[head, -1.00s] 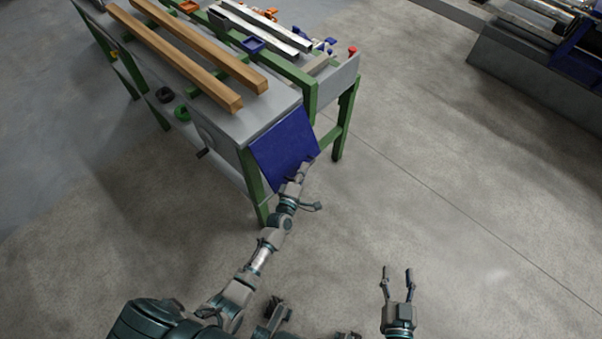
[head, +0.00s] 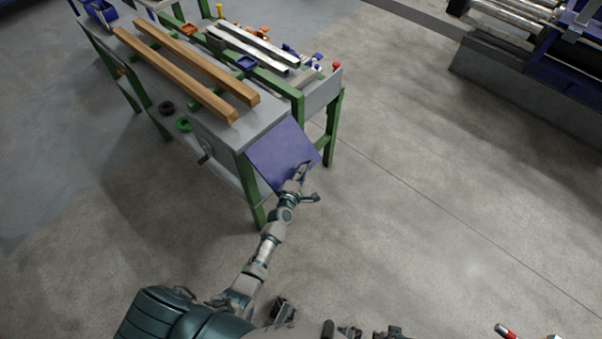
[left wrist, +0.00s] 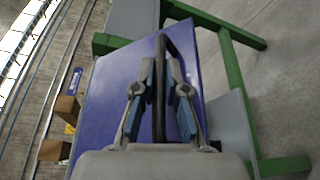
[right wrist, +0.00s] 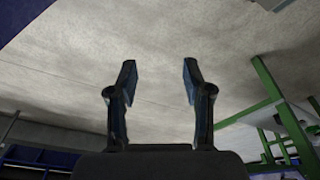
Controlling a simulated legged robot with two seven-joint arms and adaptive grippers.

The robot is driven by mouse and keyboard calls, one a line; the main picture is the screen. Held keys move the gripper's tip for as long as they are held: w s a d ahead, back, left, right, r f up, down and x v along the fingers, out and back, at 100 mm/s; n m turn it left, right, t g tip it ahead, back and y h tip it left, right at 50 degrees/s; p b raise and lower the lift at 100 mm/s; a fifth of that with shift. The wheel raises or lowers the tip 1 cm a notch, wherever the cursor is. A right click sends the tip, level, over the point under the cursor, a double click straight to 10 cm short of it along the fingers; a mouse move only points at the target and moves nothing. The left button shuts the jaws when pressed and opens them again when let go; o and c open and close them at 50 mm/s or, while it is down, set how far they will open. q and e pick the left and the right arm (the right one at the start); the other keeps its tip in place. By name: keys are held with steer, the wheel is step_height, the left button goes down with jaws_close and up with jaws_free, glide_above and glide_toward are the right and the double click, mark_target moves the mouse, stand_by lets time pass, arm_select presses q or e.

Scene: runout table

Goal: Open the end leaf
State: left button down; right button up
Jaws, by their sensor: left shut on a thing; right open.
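The end leaf (head: 277,148) is a blue panel at the near end of the runout table (head: 226,134). It slopes down and outward from the tabletop's end edge. My left gripper (head: 300,176) is at the leaf's outer part. In the left wrist view, my left gripper (left wrist: 160,88) is shut on a dark bar handle (left wrist: 161,55) in front of the blue leaf (left wrist: 108,85). My right gripper (right wrist: 157,80) is open and empty in the right wrist view, with bare floor beyond its fingers. It cannot be made out clearly in the head view.
Two wooden beams (head: 190,72) and metal profiles (head: 255,47) lie along the tabletop. A green table leg (head: 332,125) stands right of the leaf. A machine (head: 520,55) is at the upper right. The floor (head: 430,200) right of the table is clear.

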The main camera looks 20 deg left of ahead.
steer(key=s+f+p, duration=0.3)
steer(key=f, duration=0.4)
steer(key=s+f+p, duration=0.3)
steer(key=f, duration=0.5)
steer(key=s+d+f+g+p, duration=0.1)
steer(key=s+d+f+p, duration=0.15)
steer(key=s, duration=0.35)
steer(key=s+d+f+p, duration=0.1)
steer(key=s+f+p, duration=0.15)
steer(key=s, duration=0.35)
arm_select(q)
step_height(320, 180, up, 13)
steer(key=d+n+g+h+p, duration=0.1)
steer(key=n+g+h+p, duration=0.1)
steer(key=n+p, duration=0.3)
steer(key=shift+s+d+n+p, duration=0.2)
steer(key=shift+n+p, duration=0.2)
steer(key=shift+p, duration=0.55)
arm_select(e)
step_height(320, 180, up, 7)
steer(key=shift+s, duration=0.3)
arm_select(q)
steer(key=shift+f, duration=0.1)
arm_select(e)
steer(key=shift+f, duration=0.1)
